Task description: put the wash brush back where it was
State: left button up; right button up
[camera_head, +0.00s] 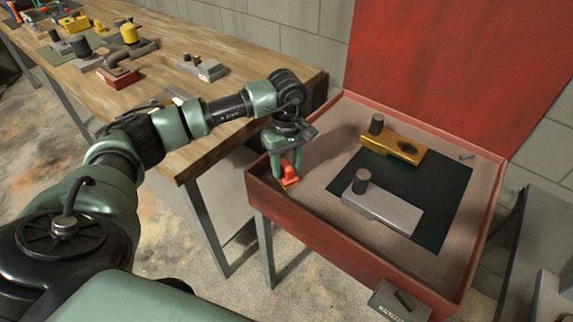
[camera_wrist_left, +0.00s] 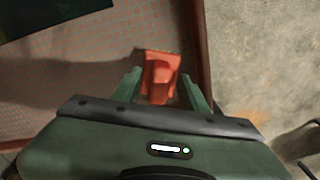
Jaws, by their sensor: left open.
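The wash brush appears to be the small orange-red block (camera_head: 289,178) with a yellowish edge. It sits inside the red basin (camera_head: 330,238), near its left wall. The brush also shows in the left wrist view (camera_wrist_left: 160,68), close to the basin wall. My left gripper (camera_head: 287,172) points down over the brush with its fingers apart. In the left wrist view the open fingers (camera_wrist_left: 160,84) stand on either side of the brush's near part. I cannot tell whether either finger touches it. My right gripper is out of view.
A dark mat (camera_head: 440,215) in the basin bears a yellow metal part (camera_head: 400,149) and a grey metal part (camera_head: 385,207). A red panel (camera_head: 455,65) rises behind. A wooden bench (camera_head: 215,92) with several engine parts stands left. The basin floor beside the brush is clear.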

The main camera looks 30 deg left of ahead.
aim_at(286, 164)
pick_arm(q)
jog(key=shift+w+r+b, duration=0.1)
jog(key=shift+r+b, duration=0.2)
jog(key=shift+r, duration=0.1)
notch_tip(286, 164, up, 11)
jog(key=b, duration=0.2)
jog(key=shift+r+b, duration=0.2)
jog(key=shift+b, duration=0.2)
jog(key=shift+f, duration=0.1)
